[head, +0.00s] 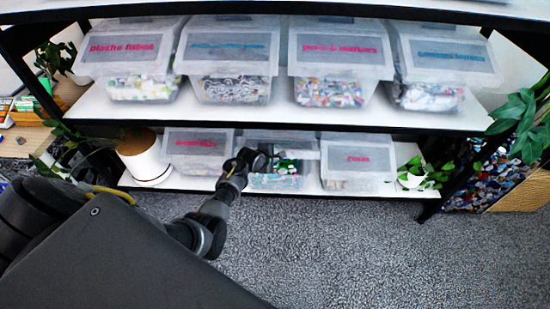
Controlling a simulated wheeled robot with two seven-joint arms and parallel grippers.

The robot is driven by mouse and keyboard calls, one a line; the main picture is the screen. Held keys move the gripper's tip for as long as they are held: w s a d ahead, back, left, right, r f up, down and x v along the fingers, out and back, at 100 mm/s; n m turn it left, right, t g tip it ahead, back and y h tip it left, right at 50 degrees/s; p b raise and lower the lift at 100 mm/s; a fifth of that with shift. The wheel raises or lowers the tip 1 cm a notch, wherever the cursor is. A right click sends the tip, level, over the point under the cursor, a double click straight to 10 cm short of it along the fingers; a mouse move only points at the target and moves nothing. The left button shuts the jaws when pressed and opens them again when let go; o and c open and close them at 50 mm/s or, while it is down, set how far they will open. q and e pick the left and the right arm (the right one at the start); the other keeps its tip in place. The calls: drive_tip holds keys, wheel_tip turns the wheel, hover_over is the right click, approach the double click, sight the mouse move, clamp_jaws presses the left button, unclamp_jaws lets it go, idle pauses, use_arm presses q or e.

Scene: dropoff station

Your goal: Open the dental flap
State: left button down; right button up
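On the lower shelf, three clear bins with translucent flaps stand side by side. The middle bin (277,181) has contents with green and white bits, and its label cannot be read behind my gripper. The left bin (197,143) and the right bin (358,159) have red labels, too blurred to read surely. My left gripper (262,158) is at the upper front left of the middle bin, overlapping its flap area. I cannot tell whether it touches the flap, or whether its fingers are open or shut. My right gripper is not in view.
The upper shelf (280,117) overhangs the lower bins and carries several larger flap bins. A white pot (146,161) stands left of the lower bins, and a small potted plant (415,180) stands right. The grey carpet (350,250) in front is clear.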

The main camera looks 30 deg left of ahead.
use_arm(q)
drive_tip(key=shift+w+a+r, duration=0.1)
drive_tip(key=shift+w+r, duration=0.05)
drive_tip(key=shift+r, duration=0.1)
drive_tip(key=c, duration=1.7)
unclamp_jaws()
drive_tip(key=shift+o, duration=0.5)
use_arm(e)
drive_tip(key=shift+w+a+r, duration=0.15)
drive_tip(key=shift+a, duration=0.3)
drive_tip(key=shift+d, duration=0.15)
